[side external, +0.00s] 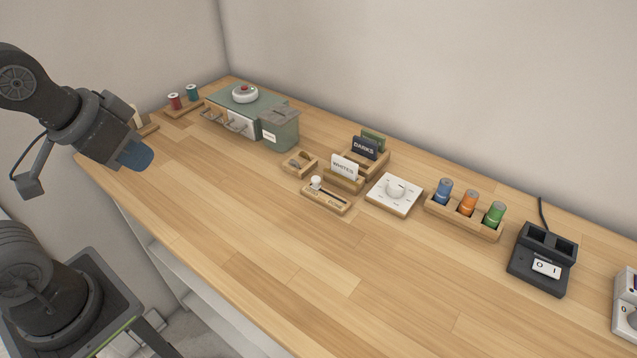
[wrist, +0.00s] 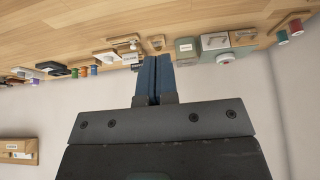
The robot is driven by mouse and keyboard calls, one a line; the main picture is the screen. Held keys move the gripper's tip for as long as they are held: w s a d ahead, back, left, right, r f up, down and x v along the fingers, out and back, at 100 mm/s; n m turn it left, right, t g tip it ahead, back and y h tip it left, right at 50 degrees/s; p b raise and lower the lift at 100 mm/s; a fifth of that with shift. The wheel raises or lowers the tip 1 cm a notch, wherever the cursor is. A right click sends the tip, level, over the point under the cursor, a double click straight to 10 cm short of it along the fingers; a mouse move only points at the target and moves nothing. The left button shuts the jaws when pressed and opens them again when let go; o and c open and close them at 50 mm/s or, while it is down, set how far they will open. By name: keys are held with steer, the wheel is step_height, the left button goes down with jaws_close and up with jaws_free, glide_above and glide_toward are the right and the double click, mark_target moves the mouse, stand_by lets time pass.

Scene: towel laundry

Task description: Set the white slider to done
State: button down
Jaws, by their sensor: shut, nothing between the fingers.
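The white slider knob (side external: 316,183) stands at the left end of a slot in a small wooden base (side external: 327,199), near the middle of the table in the side view. Small lettering on the base's right end is too small to read surely. In the wrist view what looks like the slider base (wrist: 125,41) is small and far off, left of my fingers. My gripper (side external: 137,157) is at the left, high and well apart from the slider. In the wrist view its blue fingers (wrist: 154,58) are together with nothing between them.
Behind the slider stand a card holder with a WHITES card (side external: 344,167) and a DARKS card (side external: 365,147). A white dial plate (side external: 394,194) is to its right, a small wooden tray (side external: 299,163) and green bin (side external: 279,131) to its left. The table front is clear.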

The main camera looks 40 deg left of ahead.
stand_by(0.3)
steer(key=c, duration=1.6)
jaws_free()
steer(key=shift+w+r+m, duration=0.25)
steer(key=shift+m, duration=0.05)
steer(key=o, duration=0.3)
steer(key=w+d+r+m+g, duration=0.1)
steer(key=w+r+m, duration=0.1)
steer(key=w+m, duration=0.4)
steer(key=shift+d+r, duration=0.35)
steer(key=shift+r, duration=0.05)
steer(key=m+g, duration=0.5)
steer(key=m, duration=1.5)
glide_above(316, 178)
step_height(316, 178, down, 6)
step_height(316, 178, down, 13)
steer(key=shift+f, duration=0.2)
steer(key=shift+c, duration=0.3)
jaws_close()
